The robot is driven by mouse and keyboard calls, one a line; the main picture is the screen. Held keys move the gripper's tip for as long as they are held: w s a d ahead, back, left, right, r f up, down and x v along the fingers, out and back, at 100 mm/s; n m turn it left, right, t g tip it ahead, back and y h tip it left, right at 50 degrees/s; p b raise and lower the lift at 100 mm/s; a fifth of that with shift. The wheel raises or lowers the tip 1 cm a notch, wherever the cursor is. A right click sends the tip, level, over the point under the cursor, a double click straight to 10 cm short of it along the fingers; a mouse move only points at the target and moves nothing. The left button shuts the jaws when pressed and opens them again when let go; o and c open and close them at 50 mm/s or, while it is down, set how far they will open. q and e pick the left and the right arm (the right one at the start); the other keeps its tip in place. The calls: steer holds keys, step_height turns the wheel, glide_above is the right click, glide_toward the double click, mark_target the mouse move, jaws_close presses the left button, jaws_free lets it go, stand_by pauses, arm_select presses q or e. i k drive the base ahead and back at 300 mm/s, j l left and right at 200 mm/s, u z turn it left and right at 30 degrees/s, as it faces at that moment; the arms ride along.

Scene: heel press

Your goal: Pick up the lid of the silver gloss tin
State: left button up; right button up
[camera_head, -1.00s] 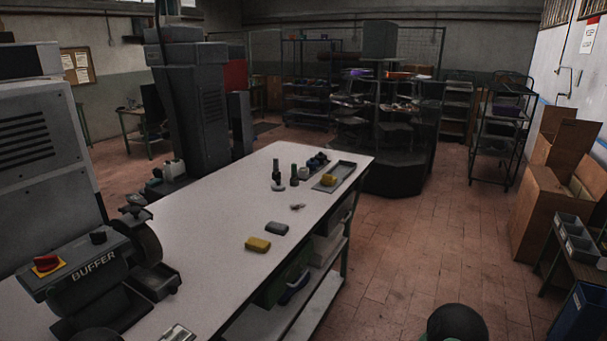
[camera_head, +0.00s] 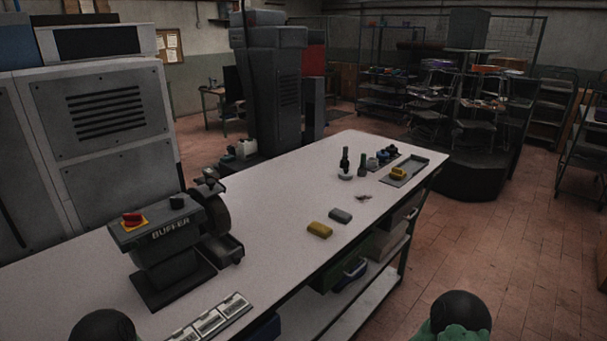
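A cluster of small round containers (camera_head: 383,157) stands at the far end of the long white workbench (camera_head: 270,205), beside a dark tray. They are too small and dark to tell which one is the silver gloss tin or to make out its lid. A small pale round item (camera_head: 345,177) sits in front of a dark bottle (camera_head: 345,158). Neither of my grippers is in view. Only dark rounded parts of my own arms show at the bottom edge, far from the cluster.
A buffer machine (camera_head: 170,245) stands on the near left of the bench. A yellow block (camera_head: 319,230) and a grey block (camera_head: 341,215) lie mid-bench. The tray (camera_head: 418,167) holds another yellow block (camera_head: 398,173). Open tiled floor (camera_head: 465,240) lies right of the bench.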

mark_target(344, 175)
steer(key=i+l+u, duration=0.15)
steer(key=l+u, duration=0.25)
steer(key=i+l+u, duration=0.15)
steer(key=u, duration=0.25)
steer(key=l+u, duration=0.8)
steer(key=i+l, duration=0.05)
